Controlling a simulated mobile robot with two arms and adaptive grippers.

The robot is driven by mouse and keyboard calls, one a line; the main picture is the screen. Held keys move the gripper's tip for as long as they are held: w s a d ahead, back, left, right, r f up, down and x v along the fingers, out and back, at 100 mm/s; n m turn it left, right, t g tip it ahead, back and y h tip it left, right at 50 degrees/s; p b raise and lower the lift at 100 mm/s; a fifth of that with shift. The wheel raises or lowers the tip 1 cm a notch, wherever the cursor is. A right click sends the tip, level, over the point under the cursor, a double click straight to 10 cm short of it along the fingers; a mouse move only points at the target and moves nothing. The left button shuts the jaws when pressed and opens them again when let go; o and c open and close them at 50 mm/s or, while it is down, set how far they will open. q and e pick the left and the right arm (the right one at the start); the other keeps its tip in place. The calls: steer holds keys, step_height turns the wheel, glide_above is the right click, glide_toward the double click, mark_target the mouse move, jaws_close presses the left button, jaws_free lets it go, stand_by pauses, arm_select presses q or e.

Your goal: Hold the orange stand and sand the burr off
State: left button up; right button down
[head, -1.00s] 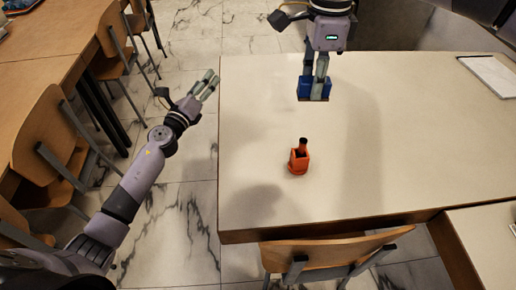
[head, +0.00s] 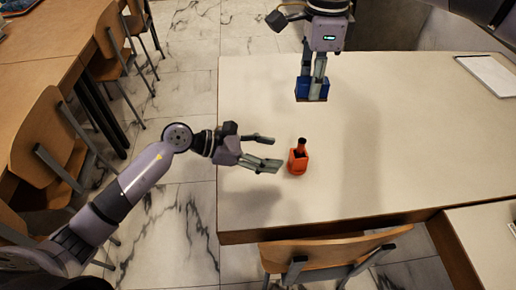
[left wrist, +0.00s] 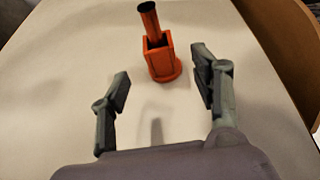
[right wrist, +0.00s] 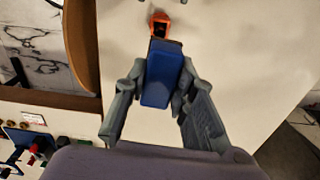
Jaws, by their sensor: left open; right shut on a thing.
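In the left wrist view the stand (left wrist: 161,64) lies just beyond and between the fingertips. My left gripper (head: 278,153) is open, just left of the stand and apart from it. My right gripper (head: 312,88) is shut on a blue block (right wrist: 160,82) with a brown underside, held above the table behind the stand. In the right wrist view the stand (right wrist: 159,24) shows beyond the block, partly hidden by it. I cannot make out the burr.
The pale table (head: 400,150) is clear around the stand. A white sheet or pad (head: 490,75) lies at the back right. A wooden chair (head: 330,250) stands at the table's front edge, and more chairs (head: 55,145) stand at the left.

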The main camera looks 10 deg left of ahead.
arm_select(q)
steer(key=x, duration=0.9)
steer(key=shift+w, duration=0.15)
steer(key=shift+c, duration=0.2)
steer(key=c, duration=1.3)
arm_select(e)
glide_above(303, 141)
steer(key=shift+n, duration=0.4)
step_height(303, 141, down, 9)
steer(key=shift+a+r, duration=0.1)
steer(key=shift+f, duration=1.95)
steer(key=shift+f, duration=0.6)
steer(key=shift+w+d, duration=0.2)
steer(key=shift+d, duration=0.6)
